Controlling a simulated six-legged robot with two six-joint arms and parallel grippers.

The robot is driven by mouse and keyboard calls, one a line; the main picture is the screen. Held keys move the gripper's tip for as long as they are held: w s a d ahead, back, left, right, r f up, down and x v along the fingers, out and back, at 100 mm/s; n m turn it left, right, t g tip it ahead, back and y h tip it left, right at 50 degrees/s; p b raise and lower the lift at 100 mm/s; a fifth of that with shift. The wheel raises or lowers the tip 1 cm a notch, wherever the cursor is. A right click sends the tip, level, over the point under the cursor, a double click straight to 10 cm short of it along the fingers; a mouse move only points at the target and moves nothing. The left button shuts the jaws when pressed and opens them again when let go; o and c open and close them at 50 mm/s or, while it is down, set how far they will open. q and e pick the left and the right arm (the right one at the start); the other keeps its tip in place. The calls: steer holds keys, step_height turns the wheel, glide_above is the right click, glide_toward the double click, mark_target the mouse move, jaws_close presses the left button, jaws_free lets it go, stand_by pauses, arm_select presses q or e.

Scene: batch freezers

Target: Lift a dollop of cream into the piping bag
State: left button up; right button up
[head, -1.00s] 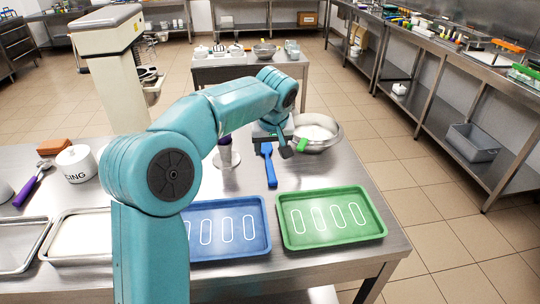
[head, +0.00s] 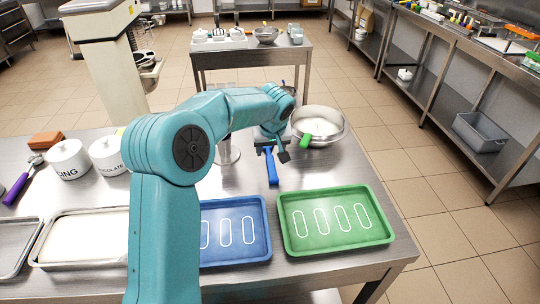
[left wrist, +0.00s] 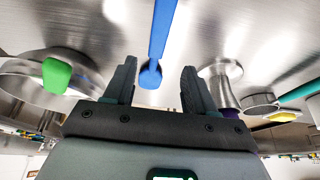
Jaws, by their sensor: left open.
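A steel bowl (head: 342,132) of white cream (head: 318,125) stands at the back right of the table. A green-handled tool (head: 305,140) rests at its near rim. A blue-handled utensil (head: 272,172) lies on the table left of the bowl. My left gripper (head: 272,147) is open above its far end. A metal stand (head: 228,154) is left of the gripper, partly behind my arm. I cannot make out a piping bag. My right gripper is not in view.
A green tray (head: 290,240) and a blue tray (head: 230,257) with white outlines lie at the table's front. Two white lidded pots (head: 68,160), a purple-handled scoop (head: 17,188) and a metal tray (head: 80,262) are at left.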

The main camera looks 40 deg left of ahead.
mark_target(270, 161)
arm_select(q)
steer(key=shift+s+a+f, duration=0.1)
steer(key=shift+a+f, duration=0.1)
steer(key=shift+f, duration=0.35)
steer(key=x, duration=0.1)
steer(key=p+x, duration=0.1)
steer(key=x, duration=0.2)
steer(key=shift+w+d+f, duration=0.25)
steer(key=shift+w+f, duration=0.15)
steer(key=shift+w, duration=0.05)
steer(key=shift+a+f, duration=0.2)
steer(key=shift+f, duration=0.2)
steer(key=shift+w, duration=0.1)
steer(key=shift+f, duration=0.1)
jaws_close()
